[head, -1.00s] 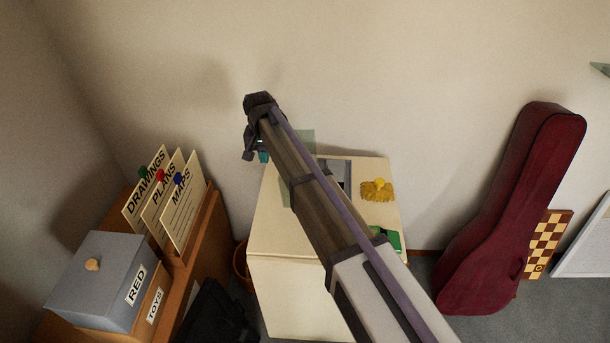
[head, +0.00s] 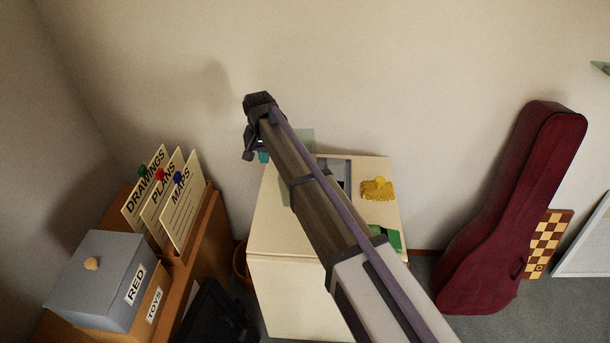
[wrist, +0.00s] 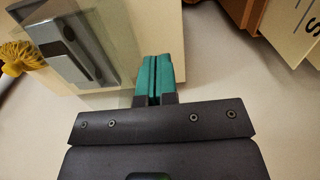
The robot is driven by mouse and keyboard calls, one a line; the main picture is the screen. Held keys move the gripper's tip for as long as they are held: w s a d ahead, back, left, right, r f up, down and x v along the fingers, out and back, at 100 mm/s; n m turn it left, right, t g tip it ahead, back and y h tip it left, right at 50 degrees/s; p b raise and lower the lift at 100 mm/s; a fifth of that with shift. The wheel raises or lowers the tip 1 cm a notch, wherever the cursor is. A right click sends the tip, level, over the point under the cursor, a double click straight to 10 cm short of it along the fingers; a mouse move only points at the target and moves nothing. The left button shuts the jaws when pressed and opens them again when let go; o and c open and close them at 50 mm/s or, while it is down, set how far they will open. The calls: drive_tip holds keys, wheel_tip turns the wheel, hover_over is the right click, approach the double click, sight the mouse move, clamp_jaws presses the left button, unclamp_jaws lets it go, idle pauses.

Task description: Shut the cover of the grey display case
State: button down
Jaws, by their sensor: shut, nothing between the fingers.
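The grey display case (head: 346,168) lies on top of a cream cabinet, partly hidden behind my arm. Its clear, greenish cover (head: 304,140) stands raised at the case's left side. In the wrist view the grey case (wrist: 72,50) is at upper left, and the see-through cover (wrist: 118,38) shows between it and my fingers. My gripper (head: 263,156) is shut and empty, just left of the cover. Its teal fingertips (wrist: 155,72) are pressed together near the cover's edge; I cannot tell whether they touch it.
A yellow brush-like thing (head: 377,188) and a green item (head: 386,238) share the cabinet top (head: 282,232). To the left stand a lidded grey box (head: 100,285) and upright cards (head: 165,200) on a wooden unit. A dark red instrument case (head: 510,215) leans at right.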

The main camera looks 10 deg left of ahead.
wheel_tip(320, 180, down, 3)
drive_tip(key=shift+r+b, duration=0.2)
drive_tip(key=shift+b, duration=0.85)
drive_tip(key=shift+d+f, duration=0.2)
drive_tip(key=shift+d, duration=0.45)
drive_tip(key=shift+d, duration=0.2)
drive_tip(key=shift+d, duration=0.45)
drive_tip(key=shift+d, duration=0.1)
